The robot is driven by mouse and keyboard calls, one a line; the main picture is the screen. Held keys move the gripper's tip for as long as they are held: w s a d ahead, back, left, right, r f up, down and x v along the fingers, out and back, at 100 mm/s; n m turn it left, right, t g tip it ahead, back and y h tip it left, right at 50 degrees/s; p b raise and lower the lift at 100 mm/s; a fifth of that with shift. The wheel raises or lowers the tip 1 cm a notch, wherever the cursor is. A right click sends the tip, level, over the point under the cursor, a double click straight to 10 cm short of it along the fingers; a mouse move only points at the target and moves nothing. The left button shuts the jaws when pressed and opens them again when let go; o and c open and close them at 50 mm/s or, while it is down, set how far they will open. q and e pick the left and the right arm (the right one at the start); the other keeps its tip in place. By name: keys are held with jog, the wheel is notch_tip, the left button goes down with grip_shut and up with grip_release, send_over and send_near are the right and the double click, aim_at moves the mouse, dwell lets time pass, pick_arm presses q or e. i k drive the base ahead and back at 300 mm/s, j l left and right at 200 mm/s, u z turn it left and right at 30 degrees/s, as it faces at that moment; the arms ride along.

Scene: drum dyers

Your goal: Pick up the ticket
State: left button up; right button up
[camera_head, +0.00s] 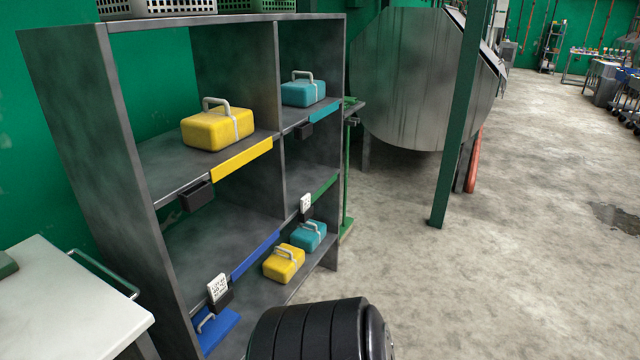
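Two white tickets with black printed marks show on the grey metal shelf unit (75,130). The nearer ticket (217,288) stands upright in a small black holder (223,302) at the front edge of the shelf, left of the blue strip. The farther ticket (306,202) stands in another black holder (304,214) beside the green strip. I cannot tell which ticket the task means. Neither of my grippers is in view.
Yellow cases (217,130) (284,263) and teal cases (303,92) (308,236) sit on the shelves. A blue case (215,328) is low at left. A white-topped table (60,300) stands left. A green post (460,120) and metal drum (408,80) stand behind. Open floor lies right.

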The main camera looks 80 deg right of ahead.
aim_at(305, 201)
jog(key=z, duration=2.65)
